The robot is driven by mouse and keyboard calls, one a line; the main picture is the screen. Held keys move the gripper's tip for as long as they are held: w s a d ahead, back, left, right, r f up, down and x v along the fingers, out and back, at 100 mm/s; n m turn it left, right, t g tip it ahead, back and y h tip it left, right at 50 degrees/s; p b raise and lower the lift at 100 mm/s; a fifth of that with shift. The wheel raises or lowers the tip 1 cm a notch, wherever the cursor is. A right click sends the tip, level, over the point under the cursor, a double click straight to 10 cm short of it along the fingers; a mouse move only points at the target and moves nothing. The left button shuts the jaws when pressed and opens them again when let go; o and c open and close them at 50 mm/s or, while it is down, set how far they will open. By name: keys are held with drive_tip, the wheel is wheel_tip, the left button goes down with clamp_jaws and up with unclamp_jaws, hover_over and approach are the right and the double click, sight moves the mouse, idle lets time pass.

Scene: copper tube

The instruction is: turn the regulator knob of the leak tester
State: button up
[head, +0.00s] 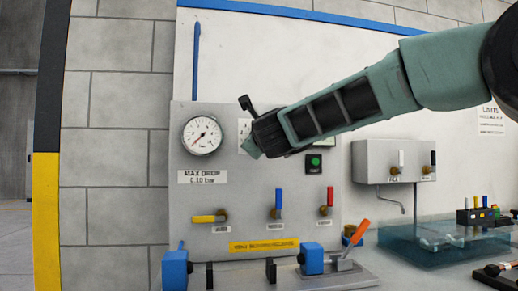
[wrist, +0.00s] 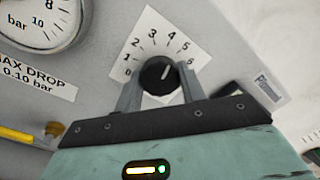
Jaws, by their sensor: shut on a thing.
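The leak tester (head: 185,240) is a grey upright panel against the wall in the head view. Its regulator knob (wrist: 159,74) is round and black, on a white dial plate (wrist: 150,25) numbered 0 to 6 in the wrist view. A white mark on the knob points up and slightly right, roughly toward 4. My gripper (wrist: 160,84) is shut on the knob, with one finger on each side. In the head view my gripper (head: 251,147) reaches the panel from the right and hides the knob. The pressure gauge (head: 202,135) is left of it.
Below are a yellow-handled valve (head: 207,218), a blue-handled valve (head: 278,202) and a red-handled valve (head: 328,200). A green button (head: 314,160) sits just below my arm. A clamp fixture (head: 312,258) stands at the base, with a water tank (head: 440,245) to the right.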

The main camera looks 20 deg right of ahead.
drive_tip(key=shift+w+a+m+g+b, duration=0.1)
drive_tip(key=shift+m+g+b, duration=0.15)
drive_tip(key=shift+m+b, duration=3.25)
drive_tip(key=shift+m+g+b, duration=0.25)
drive_tip(key=shift+m+b, duration=1.3)
drive_tip(key=shift+m, duration=3.75)
drive_tip(key=o, duration=1)
drive_tip(key=shift+c, duration=0.2)
drive_tip(key=s+a, duration=0.2)
drive_tip(key=s, duration=1.5)
drive_tip(key=shift+s+r+b, duration=0.2)
drive_tip(key=shift+r+b, duration=0.05)
drive_tip(key=shift+b, duration=0.1)
